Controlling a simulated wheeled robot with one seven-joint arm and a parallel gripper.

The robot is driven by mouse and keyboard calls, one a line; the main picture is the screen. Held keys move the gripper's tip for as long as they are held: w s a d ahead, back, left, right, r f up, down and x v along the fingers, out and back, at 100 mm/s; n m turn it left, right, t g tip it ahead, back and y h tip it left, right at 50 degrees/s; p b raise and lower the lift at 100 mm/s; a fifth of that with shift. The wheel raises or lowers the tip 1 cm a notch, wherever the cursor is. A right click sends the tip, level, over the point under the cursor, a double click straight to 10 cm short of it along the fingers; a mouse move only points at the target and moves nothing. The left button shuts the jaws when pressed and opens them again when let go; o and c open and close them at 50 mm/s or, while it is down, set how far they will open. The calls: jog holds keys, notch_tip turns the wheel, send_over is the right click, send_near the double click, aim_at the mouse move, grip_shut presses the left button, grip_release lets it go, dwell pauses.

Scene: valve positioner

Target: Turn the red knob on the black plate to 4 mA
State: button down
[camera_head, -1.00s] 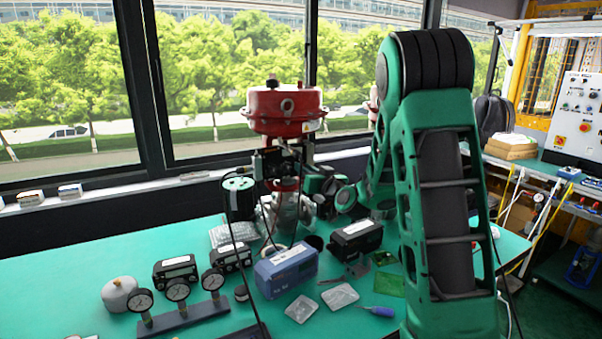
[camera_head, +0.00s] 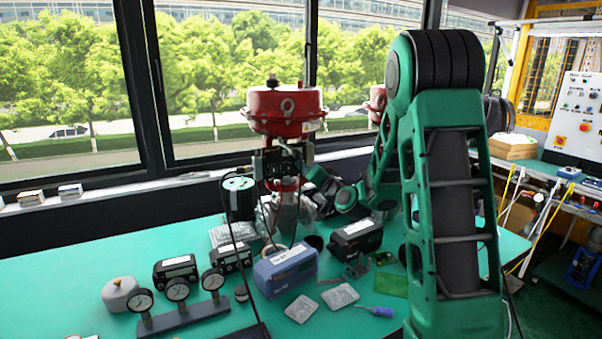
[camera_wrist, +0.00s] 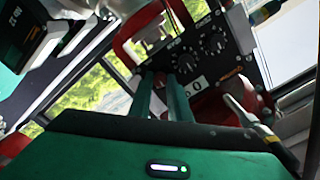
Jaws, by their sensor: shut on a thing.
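The black plate (camera_wrist: 205,50) of the positioner shows in the wrist view, tilted, with several dark dials and white markings on its face. In the head view the positioner (camera_head: 275,165) sits below the red actuator of the valve. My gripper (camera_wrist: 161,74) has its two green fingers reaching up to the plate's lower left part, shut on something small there. The red knob is not clearly visible; the fingertips cover that spot. The knob's pointer and the 4 mA mark cannot be read. In the head view my gripper is at the right side of the positioner, its fingertips indistinct.
The red actuator (camera_head: 285,108) stands above the positioner, and black cables hang in front. The green table (camera_head: 60,285) carries a blue box (camera_head: 286,270), a gauge stand (camera_head: 185,316) and a black device (camera_head: 356,238).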

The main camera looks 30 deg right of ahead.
jog(key=shift+f, duration=0.1)
dwell(0.3)
jog(key=c, duration=1.6)
grip_release()
jog(key=shift+c, duration=0.2)
jog(key=shift+s, duration=0.1)
jog(key=s, duration=1)
jog(key=shift+s, duration=0.2)
jog(key=shift+a, duration=0.1)
